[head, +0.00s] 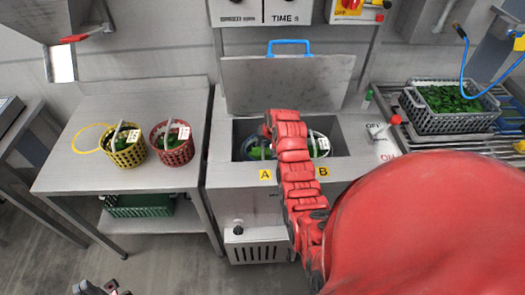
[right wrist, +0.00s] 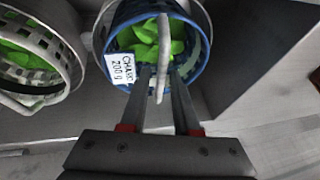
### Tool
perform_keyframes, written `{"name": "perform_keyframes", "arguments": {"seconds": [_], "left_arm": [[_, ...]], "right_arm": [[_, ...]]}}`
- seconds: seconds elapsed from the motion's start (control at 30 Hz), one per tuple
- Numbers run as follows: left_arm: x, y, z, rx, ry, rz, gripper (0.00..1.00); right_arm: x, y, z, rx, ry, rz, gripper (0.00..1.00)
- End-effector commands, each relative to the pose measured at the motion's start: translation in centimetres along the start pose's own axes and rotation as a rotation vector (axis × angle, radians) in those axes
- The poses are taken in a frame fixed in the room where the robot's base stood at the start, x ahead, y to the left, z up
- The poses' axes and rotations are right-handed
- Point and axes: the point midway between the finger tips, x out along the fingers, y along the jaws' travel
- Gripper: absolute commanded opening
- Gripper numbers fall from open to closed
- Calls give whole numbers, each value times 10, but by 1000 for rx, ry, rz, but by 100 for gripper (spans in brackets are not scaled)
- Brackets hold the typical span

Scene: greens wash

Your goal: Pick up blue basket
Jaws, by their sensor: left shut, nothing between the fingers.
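The blue basket (right wrist: 197,58) is in the right wrist view, with green leaves inside, a white "CHARD 200 g" label and a thin pale handle standing up. My right gripper (right wrist: 162,72) is over this basket. Its two fingers are apart, one on each side of the handle, with gaps showing. In the head view my right arm reaches over the wash tank (head: 228,172) and hides that gripper and parts of the baskets inside. My left gripper (head: 100,287) is shut and empty at the bottom left edge.
A white basket (right wrist: 70,45) of leaves is beside the blue one. Yellow (head: 127,158) and red (head: 178,155) baskets stand on the left table (head: 75,180), a green crate (head: 140,205) below. A grey crate (head: 440,123) is at right. The tank lid (head: 250,85) is raised.

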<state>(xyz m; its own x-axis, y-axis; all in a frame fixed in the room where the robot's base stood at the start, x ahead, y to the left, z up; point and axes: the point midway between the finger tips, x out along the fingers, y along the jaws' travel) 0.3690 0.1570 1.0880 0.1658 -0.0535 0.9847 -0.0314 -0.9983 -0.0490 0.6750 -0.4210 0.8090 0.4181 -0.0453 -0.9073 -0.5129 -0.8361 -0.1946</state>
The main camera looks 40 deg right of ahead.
Motion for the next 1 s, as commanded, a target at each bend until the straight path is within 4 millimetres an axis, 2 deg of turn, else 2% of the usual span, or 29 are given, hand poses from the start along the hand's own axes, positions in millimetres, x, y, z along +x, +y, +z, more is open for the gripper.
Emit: {"name": "perform_keyframes", "arguments": {"seconds": [0.23,0.53,0.8,1.0], "left_arm": [[6,0,-1,0,0,0,0],[17,-1,-3,0,0,0,0],[17,-1,-3,0,0,0,0],[18,-1,-3,0,0,0,0]], "right_arm": [[8,0,-2,1,-1,0,30],[31,-1,-6,1,-4,1,30],[50,-2,-6,0,-2,-1,30],[55,-2,-6,0,2,0,30]]}}
